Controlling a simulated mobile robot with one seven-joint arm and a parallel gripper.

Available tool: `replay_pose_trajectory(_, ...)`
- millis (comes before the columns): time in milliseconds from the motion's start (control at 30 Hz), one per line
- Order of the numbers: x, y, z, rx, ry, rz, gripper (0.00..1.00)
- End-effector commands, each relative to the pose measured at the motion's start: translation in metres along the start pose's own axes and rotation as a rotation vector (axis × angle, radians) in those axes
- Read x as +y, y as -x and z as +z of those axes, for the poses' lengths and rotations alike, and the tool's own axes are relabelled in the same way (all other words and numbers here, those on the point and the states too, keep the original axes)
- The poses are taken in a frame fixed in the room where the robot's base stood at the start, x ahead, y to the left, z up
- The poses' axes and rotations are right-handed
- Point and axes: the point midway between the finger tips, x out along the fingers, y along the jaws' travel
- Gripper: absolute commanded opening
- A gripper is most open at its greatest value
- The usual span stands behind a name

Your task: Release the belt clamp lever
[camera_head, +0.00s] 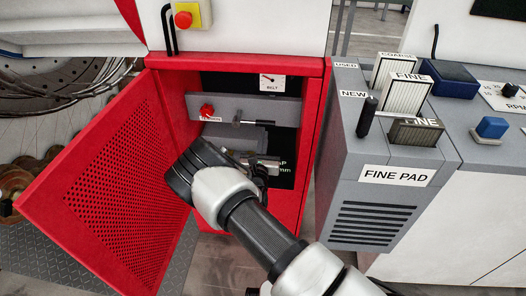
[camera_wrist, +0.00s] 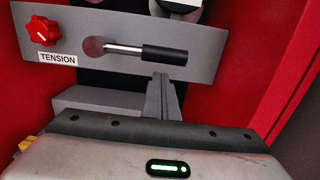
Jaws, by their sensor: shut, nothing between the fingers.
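The belt clamp lever has a black grip (camera_wrist: 165,54) on a metal rod and lies nearly level across a grey panel (camera_wrist: 215,70) in the wrist view. It also shows in the head view as a small dark handle (camera_head: 255,123). My gripper (camera_wrist: 163,82) is shut and empty, its fingertips just below the black grip in the picture; I cannot tell whether they touch it. In the head view, my gripper (camera_head: 264,168) reaches into the open red cabinet (camera_head: 312,130), and its fingers are partly hidden by my wrist.
A red tension knob (camera_wrist: 42,31) sits left of the lever above a TENSION label (camera_wrist: 58,58). The perforated red door (camera_head: 110,165) stands open at left. A BELT gauge label (camera_head: 272,83) is above the panel. A grey pad station (camera_head: 375,210) stands close at right.

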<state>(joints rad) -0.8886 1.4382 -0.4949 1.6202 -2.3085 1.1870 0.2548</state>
Motion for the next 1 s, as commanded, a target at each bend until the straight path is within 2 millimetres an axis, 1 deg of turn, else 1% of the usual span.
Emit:
replay_pose_trajectory(67,0.000,-0.001,0.006,0.000,0.000,0.000,0.00)
replay_pose_trajectory(167,0.000,-0.002,0.010,0.001,0.000,0.000,0.00)
replay_pose_trajectory(567,-0.001,-0.002,0.012,0.001,0.004,0.000,0.00)
replay_pose_trajectory(1000,-0.003,0.007,0.022,-0.001,0.079,0.004,0.00)
